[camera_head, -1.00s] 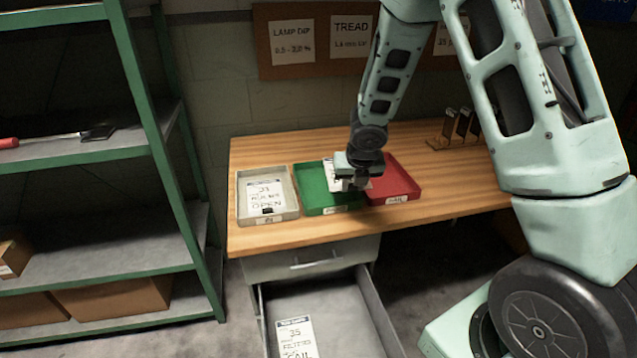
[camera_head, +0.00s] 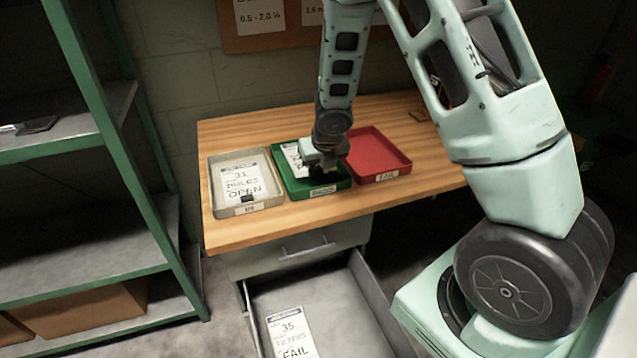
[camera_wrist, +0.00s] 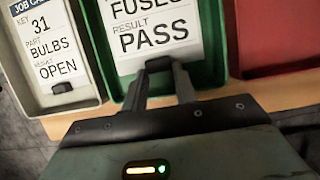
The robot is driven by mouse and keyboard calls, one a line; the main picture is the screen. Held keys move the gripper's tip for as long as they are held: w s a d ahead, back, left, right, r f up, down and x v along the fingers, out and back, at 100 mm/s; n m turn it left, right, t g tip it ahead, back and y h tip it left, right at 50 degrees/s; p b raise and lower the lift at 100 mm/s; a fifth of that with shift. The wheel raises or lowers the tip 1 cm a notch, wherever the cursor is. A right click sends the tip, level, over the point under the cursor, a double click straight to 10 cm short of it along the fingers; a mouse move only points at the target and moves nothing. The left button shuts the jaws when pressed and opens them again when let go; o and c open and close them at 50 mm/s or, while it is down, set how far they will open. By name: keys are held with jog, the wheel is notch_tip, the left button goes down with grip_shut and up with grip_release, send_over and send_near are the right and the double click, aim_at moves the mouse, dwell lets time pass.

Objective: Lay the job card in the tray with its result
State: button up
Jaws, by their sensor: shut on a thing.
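The job card (camera_head: 293,157), a white card reading "FUSES", "RESULT PASS" in the wrist view (camera_wrist: 150,30), is at the green tray (camera_head: 325,189). My gripper (camera_head: 326,168) is shut on the black tab at the card's lower edge; its fingers show in the wrist view (camera_wrist: 158,75). The card appears within the tray's outline; I cannot tell whether it touches the floor. The gripper hides part of the card and tray. The grey tray (camera_head: 215,180) at left holds a card (camera_head: 243,182) reading "31", "BULBS", "OPEN". The red tray (camera_head: 378,153) at right looks empty.
The trays stand side by side on a wooden bench (camera_head: 235,127). Below, an open drawer (camera_head: 335,300) holds a card (camera_head: 291,335) reading "35", "FILTERS", "FAIL". A green-framed shelf (camera_head: 125,160) stands at the left. Bare bench lies behind the trays.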

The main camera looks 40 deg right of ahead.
jog(key=shift+f+b, duration=0.75)
jog(key=shift+f, duration=0.95)
jog(key=shift+f, duration=0.15)
jog(key=o, duration=1)
jog(key=shift+c, duration=0.2)
